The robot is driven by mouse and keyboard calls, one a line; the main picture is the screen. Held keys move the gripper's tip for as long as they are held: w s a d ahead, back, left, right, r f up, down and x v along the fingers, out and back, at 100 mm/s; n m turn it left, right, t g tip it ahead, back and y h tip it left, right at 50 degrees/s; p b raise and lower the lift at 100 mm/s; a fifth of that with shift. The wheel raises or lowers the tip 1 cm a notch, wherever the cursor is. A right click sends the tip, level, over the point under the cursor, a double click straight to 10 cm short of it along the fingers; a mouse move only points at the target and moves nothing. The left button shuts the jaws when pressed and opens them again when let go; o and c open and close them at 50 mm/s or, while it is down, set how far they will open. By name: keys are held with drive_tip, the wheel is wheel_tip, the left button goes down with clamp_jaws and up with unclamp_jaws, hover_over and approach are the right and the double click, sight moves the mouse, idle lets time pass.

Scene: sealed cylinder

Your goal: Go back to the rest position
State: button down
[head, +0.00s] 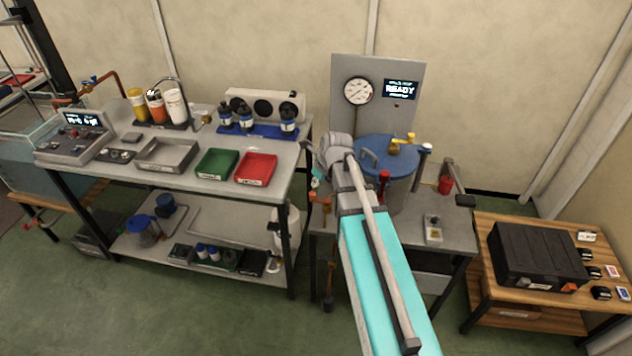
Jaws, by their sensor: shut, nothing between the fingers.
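My arm, with its turquoise link, reaches up from the bottom of the head view to a grey joint in front of the right-hand bench (455,222). I cannot make out my gripper's fingers; the end of the arm is hidden or too small to tell beyond that joint. The blue-lidded cylinder (402,160) stands on this bench, just right of the joint and partly covered by the arm. Behind it a grey panel (345,72) carries a round gauge (358,91) and a screen (400,89) reading READY.
A long bench (110,174) on the left bears a grey tray (167,154), a green tray (216,163), a red tray (256,168) and bottles. A low wooden table (488,245) at right holds a black case (538,257). Green floor (190,315) is open in front.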

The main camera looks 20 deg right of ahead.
idle(0.3)
drive_tip(key=s+a+n+g+h, duration=0.1)
drive_tip(key=s+a+n+g, duration=0.1)
drive_tip(key=s+n, duration=0.6)
drive_tip(key=s+a+f+n+g+h, duration=0.1)
drive_tip(key=s+a+n, duration=0.2)
drive_tip(key=s+n, duration=0.5)
drive_tip(key=n, duration=1.3)
drive_tip(key=shift+a+f+n+g, duration=0.15)
drive_tip(key=shift+a+n+g, duration=0.15)
drive_tip(key=shift+n+g, duration=0.1)
drive_tip(key=shift+s, duration=0.1)
drive_tip(key=shift+d, duration=0.1)
